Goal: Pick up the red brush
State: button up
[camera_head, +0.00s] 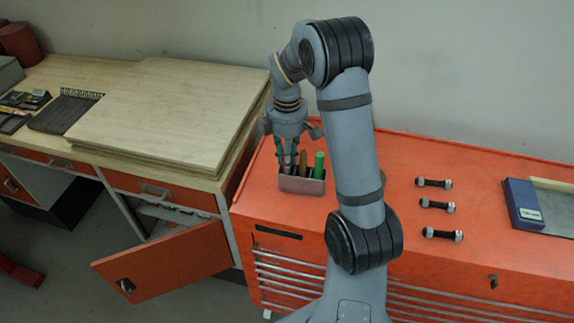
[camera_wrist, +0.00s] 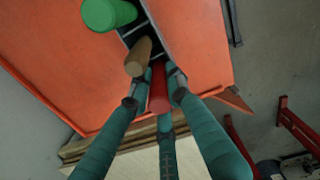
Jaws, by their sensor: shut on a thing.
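The red brush (camera_wrist: 158,92) shows in the wrist view as a red handle at the end of a grey compartment holder (camera_wrist: 150,28). My gripper (camera_wrist: 158,85) has its teal fingers closed around this handle, with fingertips close to the holder. In the head view my gripper (camera_head: 287,160) points down at the left end of the holder (camera_head: 302,185), and the red brush cannot be made out there. The brush's lower end is hidden, so I cannot tell whether it still rests in the holder.
A brown handle (camera_head: 303,164) and a green handle (camera_head: 319,165) stand in the holder, close to my gripper. The holder stands on an orange cabinet (camera_head: 400,155). Stacked boards (camera_head: 165,110) are on the left bench.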

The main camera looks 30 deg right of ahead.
grip_shut()
jog(key=shift+r, duration=0.1)
notch_tip(320, 180, up, 10)
jog(key=shift+f, duration=0.1)
dwell(0.4)
dwell(0.6)
